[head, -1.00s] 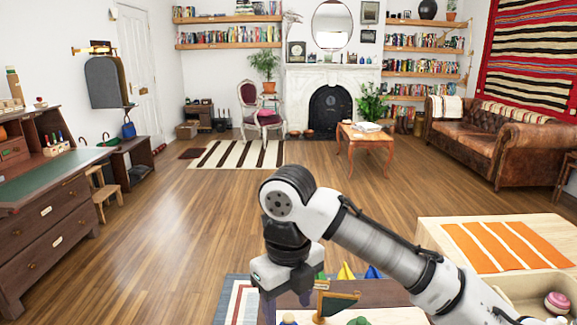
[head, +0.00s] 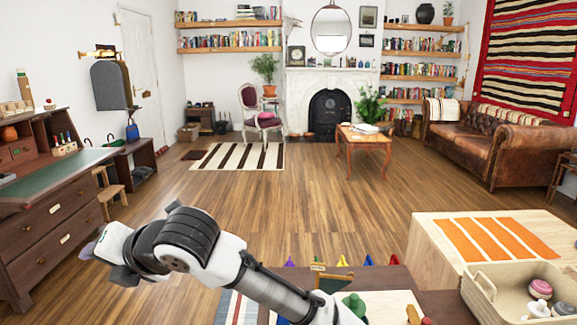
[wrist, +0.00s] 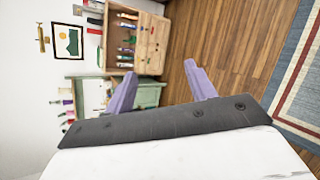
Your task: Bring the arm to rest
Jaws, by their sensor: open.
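My arm (head: 272,290) reaches in from the bottom of the head view and bends to the left over the floor. My gripper (head: 90,250) is at the left end of the arm, turned sideways, with a purple fingertip showing beside the dark desk. In the wrist view my gripper (wrist: 160,70) has two purple fingers spread apart with nothing between them. The wrist camera is rolled sideways, so the room looks tilted.
A wooden desk (head: 60,225) stands at left. Below the arm is a dark table (head: 440,280) with small colourful pieces. A basket (head: 484,292) of toys and a pale wooden chest (head: 430,245) stand at right. The middle floor (head: 300,205) is clear.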

